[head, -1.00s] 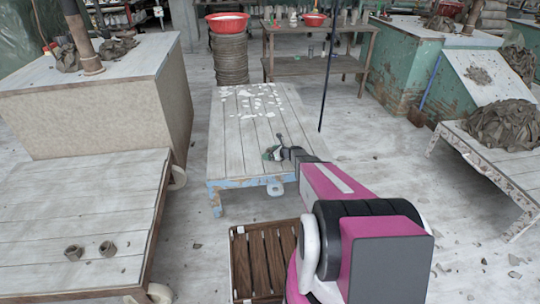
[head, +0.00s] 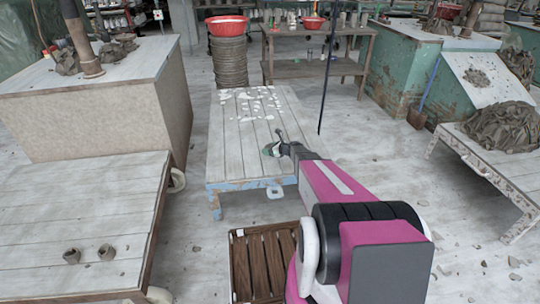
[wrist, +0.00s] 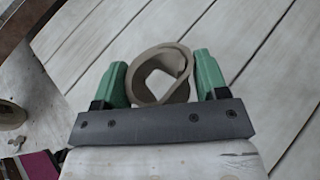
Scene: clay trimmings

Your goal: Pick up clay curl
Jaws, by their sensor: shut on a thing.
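My gripper (head: 276,148) is over the front part of the low plank table (head: 232,150) in the head view. In the wrist view its two green fingers (wrist: 162,80) are shut on a grey-beige clay curl (wrist: 138,74), a hollow rolled ring, one finger on each side. The curl is too small to make out in the head view. I cannot tell how far it is above the planks. Two more clay curls, one (head: 72,256) and another (head: 107,252), lie on the left plank table (head: 60,205).
A slatted wooden crate (head: 233,275) sits on the floor in front of the low table. White scraps (head: 260,100) lie on that table's far end. A thin dark pole (head: 325,85) stands at its right. A clay heap (head: 505,125) lies on the right table. Floor between tables is mostly open.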

